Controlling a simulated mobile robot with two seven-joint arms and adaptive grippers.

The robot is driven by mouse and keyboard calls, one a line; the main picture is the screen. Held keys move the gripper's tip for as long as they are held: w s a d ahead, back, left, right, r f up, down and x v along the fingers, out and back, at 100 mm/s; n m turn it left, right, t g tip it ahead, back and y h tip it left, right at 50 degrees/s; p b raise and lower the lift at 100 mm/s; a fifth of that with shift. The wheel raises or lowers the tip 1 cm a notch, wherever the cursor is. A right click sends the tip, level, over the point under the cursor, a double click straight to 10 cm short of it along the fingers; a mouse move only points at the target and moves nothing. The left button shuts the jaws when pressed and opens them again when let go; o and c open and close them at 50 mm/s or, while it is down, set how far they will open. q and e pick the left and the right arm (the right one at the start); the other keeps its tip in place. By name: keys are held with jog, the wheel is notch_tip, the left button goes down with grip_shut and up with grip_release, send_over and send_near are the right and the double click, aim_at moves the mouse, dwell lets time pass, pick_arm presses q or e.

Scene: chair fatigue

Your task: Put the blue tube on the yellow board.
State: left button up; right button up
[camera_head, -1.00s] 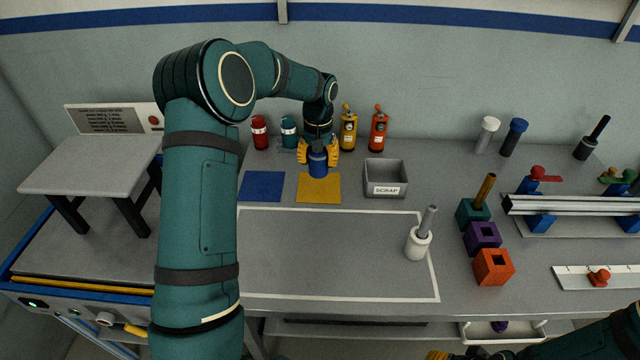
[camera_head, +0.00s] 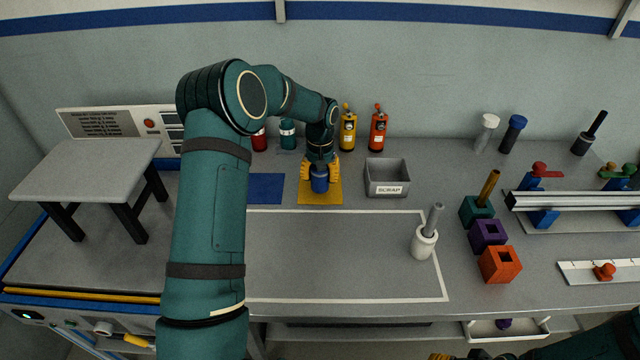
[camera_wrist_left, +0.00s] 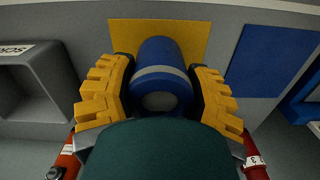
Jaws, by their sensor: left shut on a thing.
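The blue tube (camera_head: 319,180) is between the yellow fingers of my left gripper (camera_head: 320,172), which is shut on it. In the left wrist view the blue tube (camera_wrist_left: 160,65) has a grey band, and the left gripper's fingers (camera_wrist_left: 160,92) press it from both sides. The yellow board (camera_head: 322,197) lies flat on the bench directly under the tube. In the left wrist view the yellow board (camera_wrist_left: 190,36) shows beyond the tube. I cannot tell whether the tube's base touches it. My right gripper (camera_head: 445,356) barely shows at the bottom edge; its fingers are mostly cut off.
A blue board (camera_head: 264,188) lies left of the yellow one. The grey scrap bin (camera_head: 387,190) stands close on the right. Red, teal, yellow (camera_head: 347,130) and orange bottles stand behind. A white holder with a grey rod (camera_head: 424,243) stands front right. The outlined area in front is mostly clear.

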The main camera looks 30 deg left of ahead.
aim_at(320, 183)
pick_arm(q)
jog(key=shift+f, duration=1.4)
jog(key=shift+f, duration=0.1)
jog(key=o, duration=1.2)
jog(key=shift+f, duration=0.1)
jog(key=shift+o, duration=0.2)
notch_tip(320, 183, up, 12)
jog(key=p, duration=0.2)
jog(key=shift+w+r, duration=0.2)
